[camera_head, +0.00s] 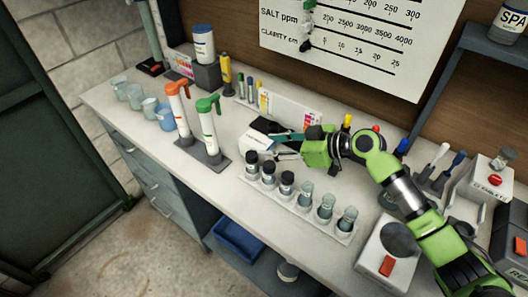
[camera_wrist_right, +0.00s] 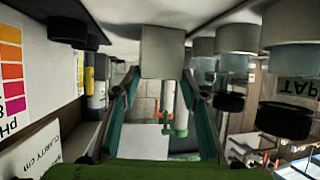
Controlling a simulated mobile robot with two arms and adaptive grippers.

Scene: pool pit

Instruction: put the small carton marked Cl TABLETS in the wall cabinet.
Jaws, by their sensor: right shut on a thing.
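My right gripper (camera_head: 283,145) reaches in from the right, low over the bench behind the row of vials. It is shut on a small pale carton (camera_head: 256,139). In the right wrist view the pale carton (camera_wrist_right: 163,52) sits between the two green fingers. No marking can be read on it, and I cannot tell whether it touches the bench. I cannot make out the wall cabinet for certain; a blue-grey wall unit (camera_head: 490,42) with a jar shows at the upper right. My left gripper is not in view.
A rack of vials (camera_head: 302,205) stands just in front of the gripper. A colour chart (camera_head: 290,108) stands behind it. Two bottles with orange and green tops (camera_head: 208,115) stand to the left. Testers and brushes (camera_head: 435,165) crowd the right. The bench's front strip (camera_head: 150,135) is clear.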

